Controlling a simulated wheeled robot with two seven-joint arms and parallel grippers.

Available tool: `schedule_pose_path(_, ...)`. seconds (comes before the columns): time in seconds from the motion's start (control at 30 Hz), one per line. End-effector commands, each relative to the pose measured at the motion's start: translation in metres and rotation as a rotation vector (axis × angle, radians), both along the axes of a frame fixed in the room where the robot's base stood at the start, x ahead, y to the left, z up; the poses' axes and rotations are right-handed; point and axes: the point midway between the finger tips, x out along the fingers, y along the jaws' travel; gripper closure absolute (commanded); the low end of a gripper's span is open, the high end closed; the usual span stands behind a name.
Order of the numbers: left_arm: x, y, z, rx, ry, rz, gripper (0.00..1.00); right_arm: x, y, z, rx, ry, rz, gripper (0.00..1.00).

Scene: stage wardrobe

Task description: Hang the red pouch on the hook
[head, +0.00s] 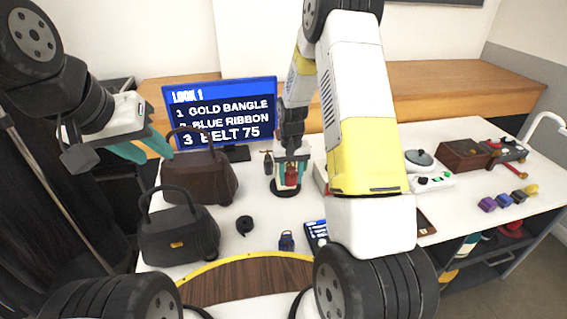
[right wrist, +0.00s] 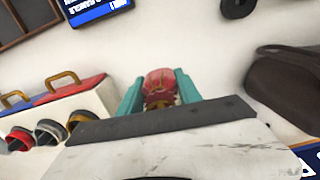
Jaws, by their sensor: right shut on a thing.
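The red pouch (head: 291,178) is between the teal fingers of my right gripper (head: 291,168), which is shut on it. The pouch is upright, just above the black round base (head: 284,192) of a small stand. It also shows between the fingers in the right wrist view (right wrist: 160,84). A small dark pouch (head: 268,164) appears to hang at the stand's left side. My gripper covers most of the stand, and I cannot make out the free hook or whether the red pouch touches it. My left gripper (head: 146,149) is open and empty, left of the brown handbag.
A brown handbag (head: 200,181) and a black handbag (head: 178,238) stand on the left of the white table. A black coil (head: 244,225) and a blue pouch (head: 286,241) lie in front of the stand. A screen (head: 221,112) stands behind.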

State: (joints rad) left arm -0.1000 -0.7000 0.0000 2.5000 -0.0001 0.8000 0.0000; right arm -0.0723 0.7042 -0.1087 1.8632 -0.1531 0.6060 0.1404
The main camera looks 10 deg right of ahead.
Motion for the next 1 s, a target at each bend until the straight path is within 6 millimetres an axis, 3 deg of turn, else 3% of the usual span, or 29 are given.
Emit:
schedule_pose_path(0.03, 0.0000, 0.0000, 0.0000, 0.000, 0.000, 0.000, 0.64, 0.0133, -0.0081, -0.0010, -0.005, -0.031, -0.019, 0.98)
schedule_pose_path(0.43, 0.0000, 0.0000, 0.0000, 0.000, 0.000, 0.000, 0.64, 0.0131, -0.0098, -0.0012, -0.007, -0.030, -0.023, 0.98)
schedule_pose_path(0.47, 0.0000, 0.0000, 0.0000, 0.000, 0.000, 0.000, 0.64, 0.0131, -0.0098, -0.0012, -0.007, -0.030, -0.023, 0.57)
schedule_pose_path(0.6, 0.0000, 0.0000, 0.0000, 0.000, 0.000, 0.000, 0.64, 0.0131, -0.0098, -0.0012, -0.007, -0.031, -0.023, 0.34)
schedule_pose_path(0.87, 0.0000, 0.0000, 0.0000, 0.000, 0.000, 0.000, 0.64, 0.0130, -0.0098, -0.0010, -0.007, -0.030, -0.023, 0.34)
schedule_pose_path(1.0, 0.0000, 0.0000, 0.0000, 0.000, 0.000, 0.000, 0.64, 0.0118, -0.0096, 0.0082, -0.006, -0.031, -0.023, 0.34)
